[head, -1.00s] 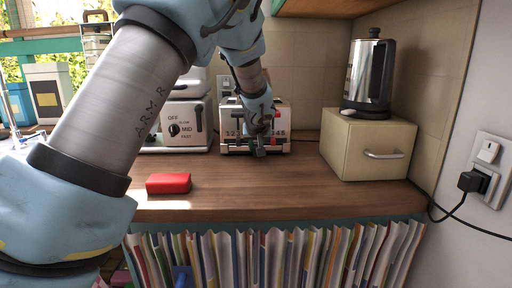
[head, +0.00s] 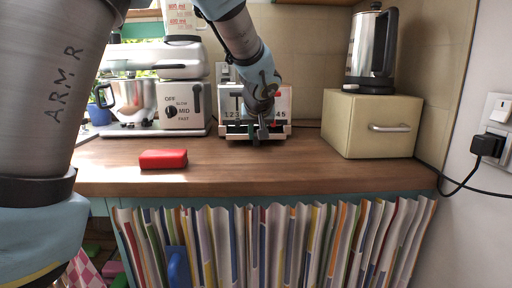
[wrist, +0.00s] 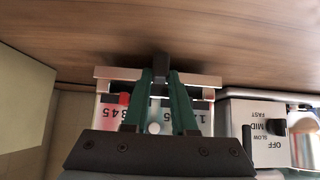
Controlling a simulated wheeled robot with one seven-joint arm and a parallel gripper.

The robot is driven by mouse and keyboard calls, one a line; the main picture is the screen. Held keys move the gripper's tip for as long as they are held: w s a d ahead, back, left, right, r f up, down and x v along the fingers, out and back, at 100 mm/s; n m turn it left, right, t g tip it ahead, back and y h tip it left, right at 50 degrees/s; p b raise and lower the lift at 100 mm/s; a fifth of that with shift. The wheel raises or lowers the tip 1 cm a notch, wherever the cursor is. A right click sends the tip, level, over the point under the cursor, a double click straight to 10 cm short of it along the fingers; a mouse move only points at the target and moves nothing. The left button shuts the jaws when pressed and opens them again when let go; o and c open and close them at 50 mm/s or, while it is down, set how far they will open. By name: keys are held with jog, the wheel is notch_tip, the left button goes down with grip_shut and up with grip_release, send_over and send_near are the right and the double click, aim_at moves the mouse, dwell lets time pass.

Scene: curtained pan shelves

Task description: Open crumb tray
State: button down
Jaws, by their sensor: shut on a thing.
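The toaster (head: 284,103) stands at the back of the wooden counter, with numbers and a red control on its front. The crumb tray (head: 280,133) shows as a pale metal strip low on that front. My gripper (head: 262,134) is at the middle of the strip. Its green fingers close on a dark tab (wrist: 160,67) at the tray's front, partly hidden by the fingertips. I cannot tell how far the tray sticks out.
A red block (head: 163,159) lies on the counter at front left. A stand mixer (head: 160,90) is left of the toaster. A cream box (head: 371,124) with a kettle (head: 371,50) on top stands right. The counter in front of the toaster is clear. A striped curtain (head: 280,245) hangs below.

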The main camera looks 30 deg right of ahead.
jog(key=s+a+b, duration=0.1)
jog(key=s+b, duration=0.3)
jog(key=s+a+b, duration=0.1)
jog(key=b, duration=0.1)
jog(key=shift+s+a+f, duration=0.25)
jog(key=shift+s+a, duration=0.05)
jog(key=shift+s, duration=0.1)
jog(key=shift+s+a+r+b, duration=0.25)
jog(key=shift+s+a+b, duration=0.1)
jog(key=shift+s, duration=0.25)
jog(key=c, duration=0.7)
grip_release()
jog(key=v, duration=1)
jog(key=shift+s+a+r, duration=0.1)
jog(key=shift+s+r, duration=0.15)
jog(key=shift+r, duration=0.05)
